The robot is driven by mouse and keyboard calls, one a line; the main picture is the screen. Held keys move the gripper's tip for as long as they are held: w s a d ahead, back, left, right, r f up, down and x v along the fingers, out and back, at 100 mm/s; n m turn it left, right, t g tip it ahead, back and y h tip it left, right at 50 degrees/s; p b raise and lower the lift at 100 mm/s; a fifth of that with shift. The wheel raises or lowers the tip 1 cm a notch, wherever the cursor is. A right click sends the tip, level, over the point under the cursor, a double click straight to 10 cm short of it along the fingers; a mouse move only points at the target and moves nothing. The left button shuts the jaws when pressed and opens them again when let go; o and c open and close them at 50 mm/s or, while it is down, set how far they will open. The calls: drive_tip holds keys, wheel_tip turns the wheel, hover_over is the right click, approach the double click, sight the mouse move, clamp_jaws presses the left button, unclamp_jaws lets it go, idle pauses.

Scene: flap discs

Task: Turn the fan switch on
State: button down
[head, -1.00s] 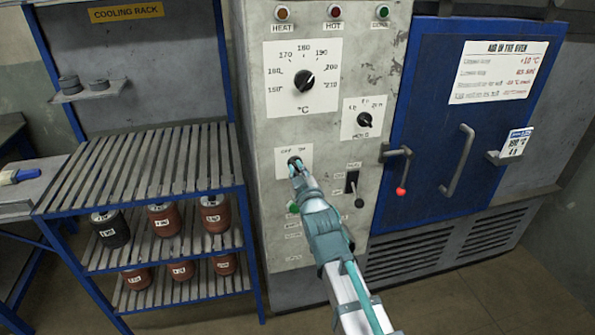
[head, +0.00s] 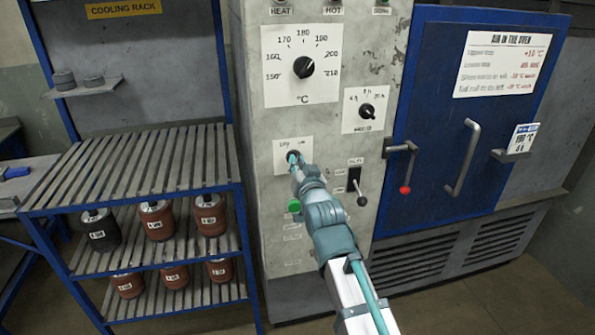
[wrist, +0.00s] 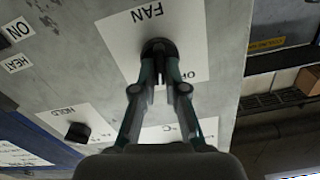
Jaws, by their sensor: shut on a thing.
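The fan switch is a small black rotary knob (wrist: 158,47) on a white plate (wrist: 115,35) marked FAN in the wrist view. In the head view the plate (head: 279,153) with its off and on marks is on the lower left of the grey control panel. My gripper (wrist: 160,72) is shut on the knob, one finger on each side. It also shows at the knob in the head view (head: 294,160), where the fingers largely hide the knob. I cannot tell which mark the knob points to.
The large temperature dial (head: 304,67) and hold dial (head: 367,111) are above the fan plate. A black lever (head: 355,182) and green button (head: 294,206) are near my gripper. The blue oven door (head: 435,150) is at right, the cooling rack (head: 140,165) at left.

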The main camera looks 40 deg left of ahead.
drive_tip(key=shift+m+b, duration=0.6)
drive_tip(key=shift+m, duration=1)
drive_tip(key=c, duration=1.2)
unclamp_jaws()
drive_tip(key=shift+d, duration=0.1)
drive_tip(key=v, duration=1.2)
